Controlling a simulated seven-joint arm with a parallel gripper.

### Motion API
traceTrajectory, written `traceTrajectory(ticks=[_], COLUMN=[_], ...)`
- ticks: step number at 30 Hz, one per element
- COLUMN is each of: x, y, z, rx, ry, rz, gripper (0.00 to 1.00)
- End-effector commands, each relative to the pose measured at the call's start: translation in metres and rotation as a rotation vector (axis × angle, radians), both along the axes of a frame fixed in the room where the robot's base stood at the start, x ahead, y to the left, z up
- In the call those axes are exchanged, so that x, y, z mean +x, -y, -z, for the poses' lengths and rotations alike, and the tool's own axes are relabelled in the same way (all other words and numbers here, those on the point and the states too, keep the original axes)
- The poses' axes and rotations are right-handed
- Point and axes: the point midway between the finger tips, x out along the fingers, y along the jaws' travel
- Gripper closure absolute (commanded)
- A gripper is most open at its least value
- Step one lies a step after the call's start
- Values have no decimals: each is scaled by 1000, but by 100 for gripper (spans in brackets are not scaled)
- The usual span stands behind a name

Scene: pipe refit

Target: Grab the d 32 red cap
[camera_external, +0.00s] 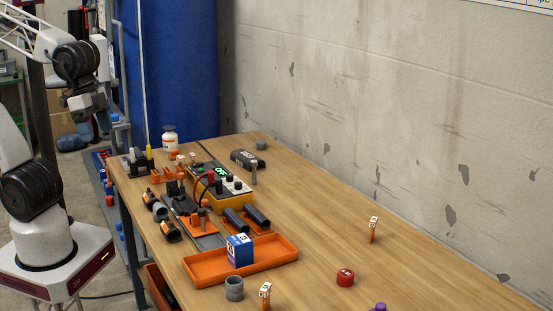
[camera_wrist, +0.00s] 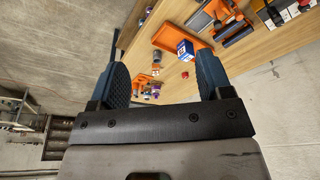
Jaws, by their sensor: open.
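The red cap (camera_external: 345,277) is short and round, with white marking on top. It sits on the wooden table to the right of the orange tray, apart from other things. In the wrist view it is a small red spot (camera_wrist: 185,75) between the fingers, far below them. My gripper (camera_wrist: 165,80) is open, with two dark blue fingers spread wide and nothing between them. In the external view my gripper (camera_external: 88,108) is at the upper left, high up and well away from the cap, off the table's left side.
An orange tray (camera_external: 205,275) has a blue box (camera_external: 240,250) at it. A grey pipe fitting (camera_external: 234,288) and orange tags (camera_external: 265,295) and (camera_external: 373,230) stand near the cap. A purple part (camera_external: 379,307) is at the bottom edge. The right table area is mostly clear; a concrete wall (camera_external: 400,110) bounds it.

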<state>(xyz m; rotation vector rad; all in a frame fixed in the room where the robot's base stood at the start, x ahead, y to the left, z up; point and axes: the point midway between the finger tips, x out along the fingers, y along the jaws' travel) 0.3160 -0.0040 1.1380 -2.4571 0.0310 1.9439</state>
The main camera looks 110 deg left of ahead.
Motion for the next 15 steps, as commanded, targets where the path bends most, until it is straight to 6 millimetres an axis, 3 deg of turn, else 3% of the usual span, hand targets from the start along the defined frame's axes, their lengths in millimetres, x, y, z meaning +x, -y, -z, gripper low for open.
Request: traceTrajectory(ticks=[15], x=[8], y=[-2], z=[-1], rx=[21], ry=[-10], rz=[20], gripper=[21])
